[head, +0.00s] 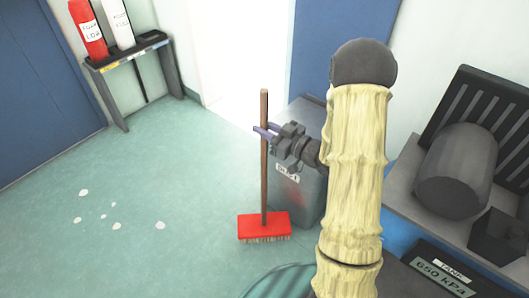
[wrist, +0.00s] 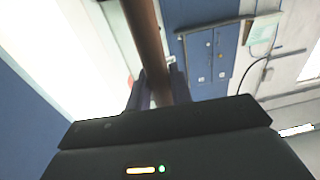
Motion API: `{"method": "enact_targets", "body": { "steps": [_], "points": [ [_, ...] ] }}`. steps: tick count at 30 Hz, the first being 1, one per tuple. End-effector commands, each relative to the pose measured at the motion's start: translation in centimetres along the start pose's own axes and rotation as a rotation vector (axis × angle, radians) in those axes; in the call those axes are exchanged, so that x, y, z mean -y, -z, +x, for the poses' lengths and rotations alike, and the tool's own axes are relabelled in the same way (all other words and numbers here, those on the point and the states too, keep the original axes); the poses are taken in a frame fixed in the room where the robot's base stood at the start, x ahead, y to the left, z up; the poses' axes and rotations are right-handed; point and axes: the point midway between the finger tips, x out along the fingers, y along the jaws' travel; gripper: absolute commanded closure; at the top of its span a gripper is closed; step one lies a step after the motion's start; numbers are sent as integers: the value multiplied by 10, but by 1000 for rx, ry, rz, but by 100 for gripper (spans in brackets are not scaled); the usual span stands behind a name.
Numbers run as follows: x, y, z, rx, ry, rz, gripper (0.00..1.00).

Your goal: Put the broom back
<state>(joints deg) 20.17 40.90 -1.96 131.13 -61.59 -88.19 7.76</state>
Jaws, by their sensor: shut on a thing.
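The broom has a brown wooden handle (head: 264,180) and a red head (head: 264,226) with pale bristles. In the head view it stands about upright, its head at or just above the green floor; I cannot tell if it touches. My gripper (head: 264,131) is shut on the upper part of the handle. In the wrist view the handle (wrist: 145,40) runs up between the two dark fingers (wrist: 154,92). The broom head is out of the wrist view.
A grey bin (head: 309,200) with a label stands just right of the broom. A rack (head: 125,52) with a red and a white cylinder is at the back left. White scraps (head: 116,226) lie on the floor at left. A bench (head: 405,185) with dark machinery is at right.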

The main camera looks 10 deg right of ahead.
Motion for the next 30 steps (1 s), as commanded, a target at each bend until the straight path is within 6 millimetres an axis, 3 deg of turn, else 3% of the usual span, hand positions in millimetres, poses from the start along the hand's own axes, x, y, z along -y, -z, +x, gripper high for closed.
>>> {"method": "enact_targets", "body": {
  "steps": [3, 14, 24, 30],
  "points": [
    [1, -16, 1, -5, 2, -2, 100],
    [1, -19, 1, -6, 2, -3, 100],
    [0, -55, 0, -4, 2, -2, 100],
    [1, -56, 1, -6, 4, -3, 100]
  ]
}}
